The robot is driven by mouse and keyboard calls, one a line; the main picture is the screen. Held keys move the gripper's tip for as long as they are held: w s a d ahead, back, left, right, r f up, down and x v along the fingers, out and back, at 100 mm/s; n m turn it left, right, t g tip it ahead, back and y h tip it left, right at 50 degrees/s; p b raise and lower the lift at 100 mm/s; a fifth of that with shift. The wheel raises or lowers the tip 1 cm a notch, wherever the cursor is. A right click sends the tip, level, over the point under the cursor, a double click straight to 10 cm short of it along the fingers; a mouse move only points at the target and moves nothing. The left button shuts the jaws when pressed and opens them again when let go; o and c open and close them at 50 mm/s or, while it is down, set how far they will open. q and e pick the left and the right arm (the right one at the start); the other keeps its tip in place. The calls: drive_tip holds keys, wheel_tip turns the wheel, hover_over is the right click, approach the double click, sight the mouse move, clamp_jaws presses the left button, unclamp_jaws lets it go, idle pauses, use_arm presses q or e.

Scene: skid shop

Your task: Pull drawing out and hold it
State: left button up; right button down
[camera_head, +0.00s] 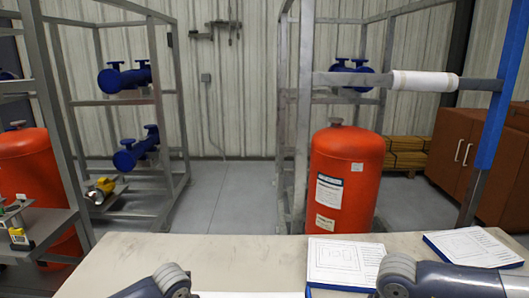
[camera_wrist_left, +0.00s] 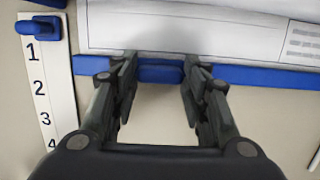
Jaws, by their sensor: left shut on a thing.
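In the left wrist view, a white drawing (camera_wrist_left: 190,35) with thin border lines and a title block lies at the top, with a blue strip (camera_wrist_left: 265,76) along its near edge. My left gripper (camera_wrist_left: 160,73) is shut on the blue tab at the middle of this edge, one finger on each side. In the head view, a white sheet (camera_head: 250,294) shows only as a sliver at the bottom edge. My left and right arm links show at the bottom, but both grippers are out of that view.
The pale table (camera_head: 205,260) carries two blue-edged drawing pads, one at centre right (camera_head: 343,262) and one at far right (camera_head: 472,247). A white strip numbered 1 to 4 (camera_wrist_left: 47,90) with a blue end lies left of my gripper. Red tanks and metal frames stand behind.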

use_arm(q)
drive_tip(key=shift+s+f, duration=0.1)
drive_tip(key=shift+s, duration=0.35)
drive_tip(key=shift+s, duration=1.85)
drive_tip(key=shift+s, duration=1.8)
drive_tip(key=shift+s, duration=1.75)
